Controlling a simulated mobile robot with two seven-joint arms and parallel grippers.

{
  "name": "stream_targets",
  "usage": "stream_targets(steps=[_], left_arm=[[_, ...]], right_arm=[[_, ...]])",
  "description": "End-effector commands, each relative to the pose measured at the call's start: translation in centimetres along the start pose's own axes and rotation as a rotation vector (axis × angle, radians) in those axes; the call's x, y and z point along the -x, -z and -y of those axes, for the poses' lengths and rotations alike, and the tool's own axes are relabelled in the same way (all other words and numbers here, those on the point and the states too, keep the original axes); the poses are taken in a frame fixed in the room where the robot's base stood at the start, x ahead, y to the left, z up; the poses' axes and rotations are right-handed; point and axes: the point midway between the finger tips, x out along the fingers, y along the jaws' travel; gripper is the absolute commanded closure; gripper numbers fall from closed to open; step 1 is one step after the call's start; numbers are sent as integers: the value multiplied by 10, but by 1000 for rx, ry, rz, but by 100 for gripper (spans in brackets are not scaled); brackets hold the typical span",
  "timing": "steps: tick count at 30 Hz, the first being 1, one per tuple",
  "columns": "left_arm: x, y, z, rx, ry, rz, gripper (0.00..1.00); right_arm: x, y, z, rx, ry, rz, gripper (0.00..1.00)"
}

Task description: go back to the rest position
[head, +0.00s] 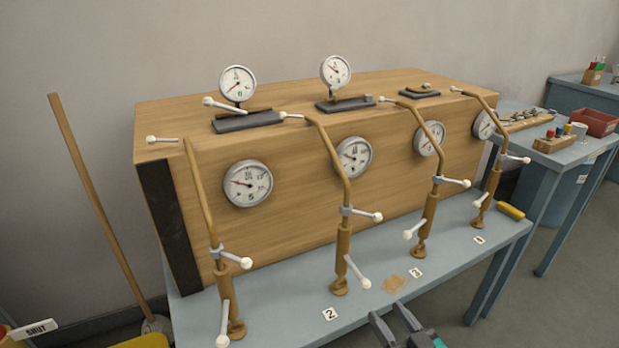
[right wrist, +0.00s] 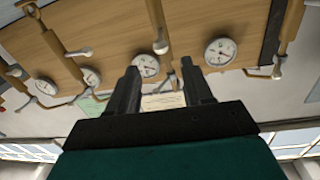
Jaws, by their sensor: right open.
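My right gripper (head: 386,310) shows at the bottom edge of the head view, in front of the blue-grey bench (head: 290,326). Its two dark fingers stand apart with nothing between them. In the right wrist view the same gripper (right wrist: 158,67) is open and empty, and that picture looks upside down. The wooden box (head: 300,195) with its gauges and pipes appears beyond the fingers there, apart from them as far as I can tell. My left gripper is not in view.
Several brass pipes with white-knobbed levers (head: 343,240) stand along the bench front. Pressure gauges (head: 248,183) are on the box. A yellow object (head: 511,211) lies at the bench's right. A side table (head: 560,152) holds a red bin (head: 594,122). A wooden pole (head: 100,205) leans at left.

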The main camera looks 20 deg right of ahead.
Motion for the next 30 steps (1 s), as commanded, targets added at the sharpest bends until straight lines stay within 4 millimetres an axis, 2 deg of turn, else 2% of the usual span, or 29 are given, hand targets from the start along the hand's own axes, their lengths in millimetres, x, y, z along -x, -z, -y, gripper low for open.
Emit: stream_targets(steps=[4,8,11,15,18,21,30], left_arm=[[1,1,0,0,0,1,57],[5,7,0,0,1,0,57],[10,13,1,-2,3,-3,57],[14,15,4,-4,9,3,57],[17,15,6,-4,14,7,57],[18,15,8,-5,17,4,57],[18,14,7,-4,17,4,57]], right_arm=[[0,0,3,3,-1,14,50],[3,-3,21,27,-5,106,50],[13,-12,47,58,10,239,50],[34,-25,88,103,75,430,50],[50,-31,112,127,131,531,50],[61,-35,126,142,169,588,50],[64,-37,130,148,181,609,50]])
